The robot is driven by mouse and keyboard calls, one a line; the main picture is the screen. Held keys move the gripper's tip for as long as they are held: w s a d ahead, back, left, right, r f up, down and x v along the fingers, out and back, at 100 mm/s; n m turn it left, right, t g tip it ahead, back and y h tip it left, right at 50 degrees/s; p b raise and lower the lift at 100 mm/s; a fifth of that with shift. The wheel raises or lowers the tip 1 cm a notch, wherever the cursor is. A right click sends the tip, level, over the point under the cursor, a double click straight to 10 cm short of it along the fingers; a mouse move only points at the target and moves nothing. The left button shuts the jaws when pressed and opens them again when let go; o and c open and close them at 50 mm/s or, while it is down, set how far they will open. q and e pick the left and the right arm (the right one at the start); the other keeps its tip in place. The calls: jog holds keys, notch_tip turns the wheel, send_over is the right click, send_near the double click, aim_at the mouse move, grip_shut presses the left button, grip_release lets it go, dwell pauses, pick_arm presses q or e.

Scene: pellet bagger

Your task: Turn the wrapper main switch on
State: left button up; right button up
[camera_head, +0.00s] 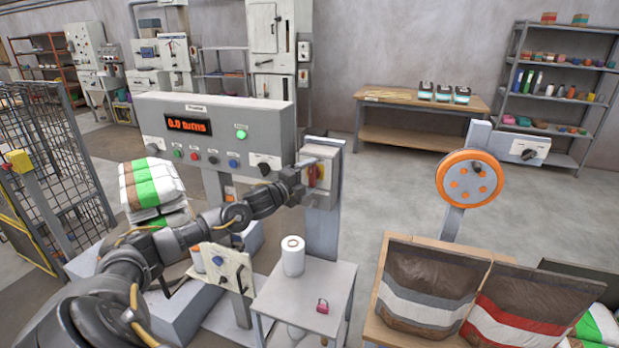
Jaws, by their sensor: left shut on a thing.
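The main switch (319,174) is a grey box on a post, right of the wrapper's control panel (215,122). My left gripper (303,178) reaches the front of this box and is shut on the switch's handle. The handle's exact position is too small to tell. The panel has a red display reading "0.0 turns", a lit green lamp (241,133), several buttons and a dark knob. My right gripper is not in view.
A small table (325,285) below the switch holds a white film roll (293,256) and a pink padlock (322,306). Bags (430,285) stand on a wooden bench at the right. An orange wheel (469,179) is mounted above them. Stacked bags (150,185) stand at the left.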

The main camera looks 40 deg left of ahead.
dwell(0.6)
pick_arm(q)
jog(key=o, duration=1)
jog(key=shift+s+f, duration=0.15)
jog(key=shift+s, duration=0.2)
jog(key=shift+s+a+b, duration=0.15)
jog(key=shift+s+b, duration=0.65)
jog(key=shift+s, duration=1.7)
jog(key=shift+s+a+b, duration=0.1)
jog(key=shift+s+b, duration=0.65)
jog(key=shift+s, duration=1.75)
